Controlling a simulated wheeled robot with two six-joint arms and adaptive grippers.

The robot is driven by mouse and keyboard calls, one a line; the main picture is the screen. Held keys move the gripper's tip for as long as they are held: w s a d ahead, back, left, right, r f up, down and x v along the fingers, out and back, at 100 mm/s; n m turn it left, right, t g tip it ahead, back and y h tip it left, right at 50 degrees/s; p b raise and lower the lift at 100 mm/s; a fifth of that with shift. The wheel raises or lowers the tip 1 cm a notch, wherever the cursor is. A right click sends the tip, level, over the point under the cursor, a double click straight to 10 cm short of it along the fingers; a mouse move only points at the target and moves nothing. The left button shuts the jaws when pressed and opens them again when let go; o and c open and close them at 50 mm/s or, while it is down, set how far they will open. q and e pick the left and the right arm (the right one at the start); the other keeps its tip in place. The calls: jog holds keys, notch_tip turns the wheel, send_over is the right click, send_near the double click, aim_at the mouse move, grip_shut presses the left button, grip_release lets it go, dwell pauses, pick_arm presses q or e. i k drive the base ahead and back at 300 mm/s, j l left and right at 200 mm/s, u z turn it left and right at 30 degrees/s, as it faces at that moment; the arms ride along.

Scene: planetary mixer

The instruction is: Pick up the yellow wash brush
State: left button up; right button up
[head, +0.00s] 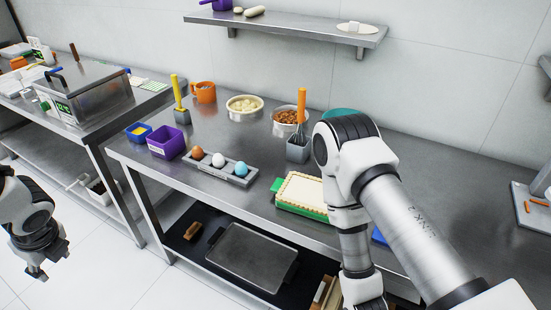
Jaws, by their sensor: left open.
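The yellow wash brush (176,92) stands upright in a small grey holder (182,117) near the back left of the steel table. Its yellow handle points up, and its lower end is hidden in the holder. My left gripper (36,273) hangs over the floor at the far left, open and empty, well apart from the brush and lower than the tabletop. My right arm reaches in from the right in front of the table; its gripper is below the picture's bottom edge.
An orange mug (203,92), purple bin (166,142) and blue box (138,131) stand near the brush. An egg tray (221,168), two bowls and an orange-handled whisk (301,103) are further right. A wall shelf (290,27) hangs above. A second table (95,128) stands left.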

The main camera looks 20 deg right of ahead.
aim_at(174, 78)
jog(key=i+j+z, duration=0.6)
jog(key=i+j, duration=0.15)
jog(key=i+j+z, duration=0.3)
jog(key=j, duration=0.3)
